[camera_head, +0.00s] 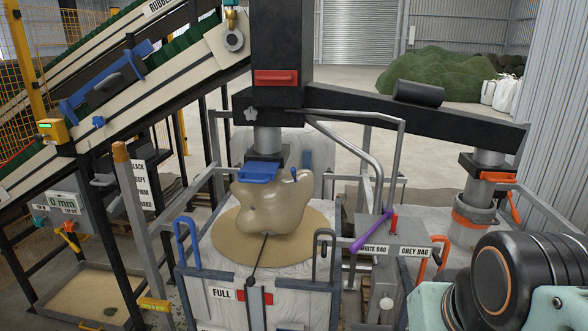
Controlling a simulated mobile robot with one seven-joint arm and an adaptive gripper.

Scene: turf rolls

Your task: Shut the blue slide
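The blue slide (258,173) is a flat blue plate with a raised handle. It sits at the lower end of the grey spout (267,139) in the middle and sticks out toward me. A glossy beige lump (268,207) stands right below it, on a round patch of sand (226,232) on top of a white bulk bag (275,306). The lump hides what is directly under the slide. My gripper is out of view; only part of my arm shows at the lower right, well apart from the slide.
A second spout at the right has an orange slide (487,177). A grey box (393,242) with a purple lever stands right of the bag. A conveyor fills the left.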

